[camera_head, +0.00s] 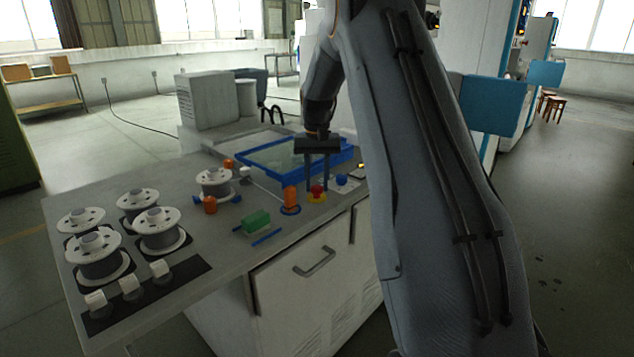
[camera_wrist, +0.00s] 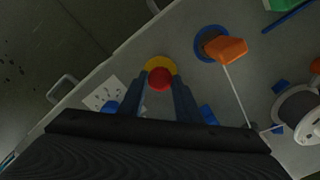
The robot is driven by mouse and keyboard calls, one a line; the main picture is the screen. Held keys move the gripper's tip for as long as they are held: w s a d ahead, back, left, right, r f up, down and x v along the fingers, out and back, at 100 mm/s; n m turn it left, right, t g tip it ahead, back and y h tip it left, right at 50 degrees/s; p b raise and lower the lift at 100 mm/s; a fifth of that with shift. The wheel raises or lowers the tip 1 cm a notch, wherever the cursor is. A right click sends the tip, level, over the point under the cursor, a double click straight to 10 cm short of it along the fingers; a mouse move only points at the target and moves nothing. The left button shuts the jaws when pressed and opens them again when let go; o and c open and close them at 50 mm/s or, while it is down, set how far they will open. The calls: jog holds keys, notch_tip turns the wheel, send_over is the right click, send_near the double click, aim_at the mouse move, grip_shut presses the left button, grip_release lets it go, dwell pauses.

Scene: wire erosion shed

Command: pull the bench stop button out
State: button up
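The bench stop button is a red mushroom cap (camera_head: 317,189) on a yellow base (camera_head: 316,197), near the front edge of the grey bench top. In the wrist view the red cap (camera_wrist: 160,78) shows over its yellow ring (camera_wrist: 159,64), between the ends of my fingers. My gripper (camera_head: 317,184) points down over the button, its two dark fingers apart with one on each side of the cap. In the wrist view my gripper (camera_wrist: 160,85) is open around it. I cannot tell whether the fingers touch the cap.
An orange knob on a blue base (camera_head: 290,202) stands just left of the button. A blue knob (camera_head: 342,180) on a white plate is to its right. A blue tray (camera_head: 258,150) lies behind. A green block (camera_head: 256,222) and several wire spools (camera_head: 159,231) are further left.

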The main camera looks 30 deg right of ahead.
aim_at(317, 186)
grip_shut()
jog(key=shift+r+p, duration=0.35)
jog(key=shift+r, duration=0.35)
jog(key=o, duration=0.8)
grip_release()
jog(key=shift+d, duration=0.1)
notch_tip(317, 186, up, 8)
jog(key=shift+f+b, duration=0.15)
jog(key=shift+b, duration=0.9)
